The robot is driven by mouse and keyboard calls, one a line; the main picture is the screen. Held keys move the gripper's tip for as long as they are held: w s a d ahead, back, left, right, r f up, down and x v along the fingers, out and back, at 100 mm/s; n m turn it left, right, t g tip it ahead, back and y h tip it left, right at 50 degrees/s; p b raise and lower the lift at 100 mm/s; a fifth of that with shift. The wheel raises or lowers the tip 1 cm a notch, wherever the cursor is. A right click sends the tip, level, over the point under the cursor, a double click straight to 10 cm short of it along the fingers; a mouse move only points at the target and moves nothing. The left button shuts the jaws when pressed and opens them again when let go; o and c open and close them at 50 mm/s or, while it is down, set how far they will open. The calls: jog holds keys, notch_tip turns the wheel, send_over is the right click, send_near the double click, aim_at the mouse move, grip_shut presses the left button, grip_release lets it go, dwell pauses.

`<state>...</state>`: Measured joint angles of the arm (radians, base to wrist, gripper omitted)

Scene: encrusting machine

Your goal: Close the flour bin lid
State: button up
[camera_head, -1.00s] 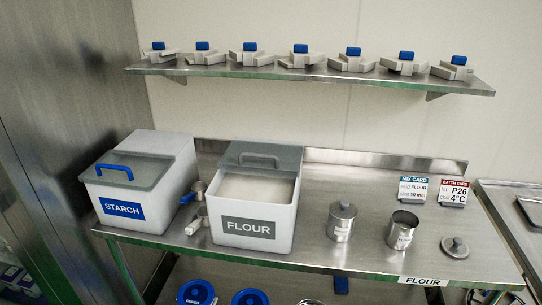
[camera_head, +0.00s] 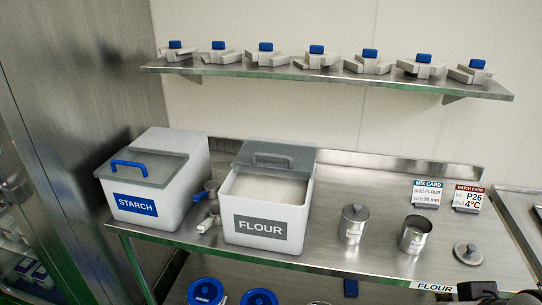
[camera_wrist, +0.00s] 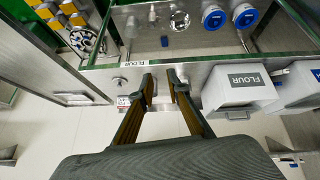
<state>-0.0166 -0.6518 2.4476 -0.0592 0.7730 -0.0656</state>
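The flour bin (camera_head: 230,225) is a white box with a grey FLOUR label, standing on the steel table in the head view. Its grey lid (camera_head: 290,153) with a grey handle sits back over the rear, and white flour shows through the open front. The bin's labelled front also shows at the right in the wrist view (camera_wrist: 211,92). My gripper (camera_wrist: 163,84) is open and empty in the wrist view, apart from the bin and to its left. Dark parts of my arm show at the bottom right of the head view, with the fingertips hidden there.
The starch bin (camera_head: 196,205), its blue-handled lid down, stands left of the flour bin, with scoops (camera_head: 208,222) between them. Metal canisters (camera_head: 353,225) and (camera_head: 415,236) and a loose lid (camera_head: 467,254) stand to the right. A wall shelf (camera_head: 340,78) runs above.

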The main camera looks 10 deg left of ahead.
jog(key=w+a+r+n+t+y, duration=0.1)
jog(key=w+a+r+n+t, duration=0.2)
jog(key=w, duration=0.7)
jog(key=w+a+r+n+t+y, duration=0.1)
jog(key=w+a+n, duration=0.25)
jog(key=w, duration=0.65)
jog(key=w+a+r+n+t, duration=0.2)
jog(key=w+n, duration=0.3)
jog(key=w, duration=0.6)
jog(key=n+y, duration=0.9)
jog(key=n, duration=0.3)
send_near(272, 157)
jog(key=w, duration=0.3)
jog(key=shift+a+r+g, duration=0.2)
jog(key=shift+a+g, duration=0.05)
jog(key=shift+g, duration=0.15)
jog(key=shift+a+f+n+y, duration=0.3)
jog(key=shift+a+n+y, duration=0.15)
jog(key=shift+a+y, duration=0.15)
jog(key=shift+x, duration=3.85)
jog(key=shift+f, duration=0.15)
